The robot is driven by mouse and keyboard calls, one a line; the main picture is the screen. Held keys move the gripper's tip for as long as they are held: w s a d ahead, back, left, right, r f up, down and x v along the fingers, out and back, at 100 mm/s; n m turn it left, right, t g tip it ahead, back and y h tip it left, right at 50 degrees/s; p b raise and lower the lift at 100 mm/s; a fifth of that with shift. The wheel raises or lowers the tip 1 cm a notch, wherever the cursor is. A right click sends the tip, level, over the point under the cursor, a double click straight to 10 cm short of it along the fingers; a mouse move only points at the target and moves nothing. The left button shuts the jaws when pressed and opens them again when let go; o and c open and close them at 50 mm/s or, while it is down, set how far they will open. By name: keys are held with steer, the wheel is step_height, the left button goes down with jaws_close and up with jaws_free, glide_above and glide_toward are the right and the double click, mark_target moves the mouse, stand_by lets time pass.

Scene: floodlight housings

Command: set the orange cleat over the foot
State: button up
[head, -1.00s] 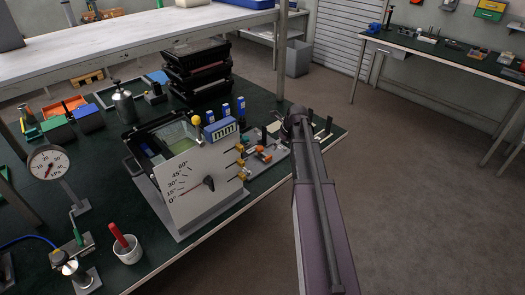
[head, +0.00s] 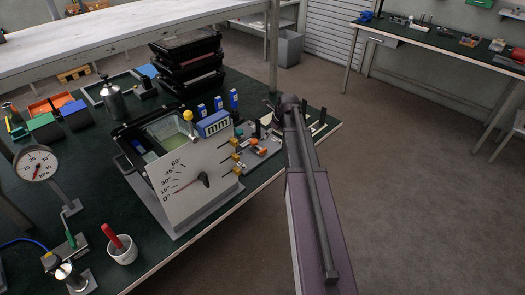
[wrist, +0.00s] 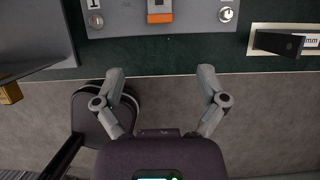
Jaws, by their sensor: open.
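The orange cleat (wrist: 160,14) is at the top edge of the wrist view, on a grey plate (wrist: 125,22) between two round metal fittings. Part of it is cut off by the frame. In the head view a small orange piece (head: 259,146) shows on the bench beside the dial plate; I cannot tell for sure that it is the same cleat. My gripper (wrist: 161,72) is open and empty, its two fingers spread below the plate's near edge and apart from the cleat. In the head view my arm hides the gripper. I cannot make out the foot clearly.
The dial plate (head: 197,190) and its housing stand left of the orange piece. A black block (wrist: 279,43) sits on a pale labelled plate at right. Stacked black trays (head: 187,68) stand behind. Floor (head: 430,190) right of the bench is clear.

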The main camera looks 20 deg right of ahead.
mark_target(263, 150)
steer(key=shift+b+x, duration=5.95)
steer(key=shift+x, duration=0.7)
steer(key=shift+s, duration=0.1)
